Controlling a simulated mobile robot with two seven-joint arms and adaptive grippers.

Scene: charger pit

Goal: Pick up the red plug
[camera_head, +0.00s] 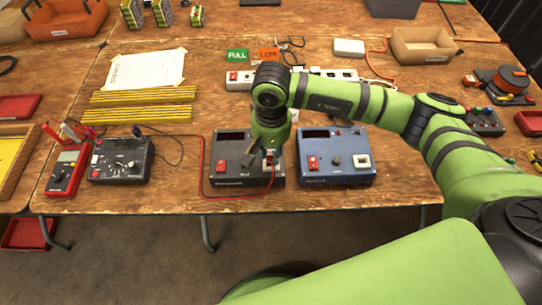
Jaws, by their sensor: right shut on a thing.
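My right gripper (262,160) points down over the front right of a dark grey charger box (232,172). It is shut on the red plug (270,154), of which only a small part shows beside the fingers. A red cable (203,170) loops around the left and front of this box and runs up near the gripper. I cannot tell whether the plug still sits in the box or is clear of it. My left gripper is not in view.
A blue charger box (337,172) stands close right of the gripper. A black meter box (121,163) and a red multimeter (67,170) stand to the left. Behind are a power strip (237,82), yellow rulers (140,106) and paper (146,70). The table's front edge is near.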

